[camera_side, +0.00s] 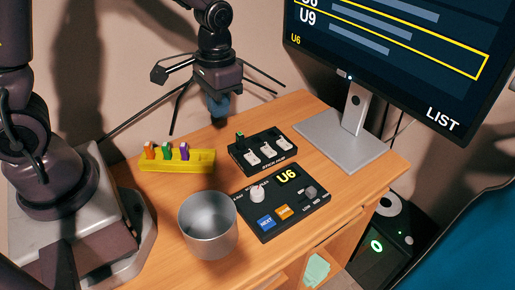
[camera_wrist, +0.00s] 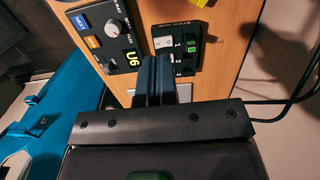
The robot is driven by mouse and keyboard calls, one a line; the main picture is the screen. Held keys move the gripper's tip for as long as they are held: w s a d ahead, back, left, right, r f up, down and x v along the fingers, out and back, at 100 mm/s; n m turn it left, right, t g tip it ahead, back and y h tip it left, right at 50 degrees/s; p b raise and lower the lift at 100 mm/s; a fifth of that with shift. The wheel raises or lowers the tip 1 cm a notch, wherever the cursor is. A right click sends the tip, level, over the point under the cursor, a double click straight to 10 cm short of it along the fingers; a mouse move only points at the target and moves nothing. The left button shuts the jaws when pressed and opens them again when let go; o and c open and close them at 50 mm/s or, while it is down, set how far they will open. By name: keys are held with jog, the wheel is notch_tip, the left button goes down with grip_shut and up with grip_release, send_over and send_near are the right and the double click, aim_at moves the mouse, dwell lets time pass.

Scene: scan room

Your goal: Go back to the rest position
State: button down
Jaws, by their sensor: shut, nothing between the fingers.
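My gripper (camera_side: 218,106) is shut and empty. It hangs with its fingers down above the back of the desk (camera_side: 330,160), behind the black stick hub (camera_side: 268,163). In the wrist view its blue-grey fingers (camera_wrist: 154,62) are together, in front of the hub (camera_wrist: 186,25). The yellow holder (camera_side: 177,168) carries an orange, a green and a purple stick. The black control panel (camera_side: 283,210) reads U6.
A metal cup (camera_side: 208,225) stands at the desk's front, beside the panel. A monitor (camera_side: 400,50) stands on a grey base (camera_side: 340,143) at the right, showing a list with U9 and U6. Dark cables or legs run behind my gripper. A blue surface (camera_side: 470,245) lies at the lower right.

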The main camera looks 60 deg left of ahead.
jog(key=s+r+t, duration=0.6)
jog(key=s+r, duration=0.5)
jog(key=r, duration=0.4)
jog(key=shift+s+d+r, duration=0.15)
jog(key=shift+r, duration=0.25)
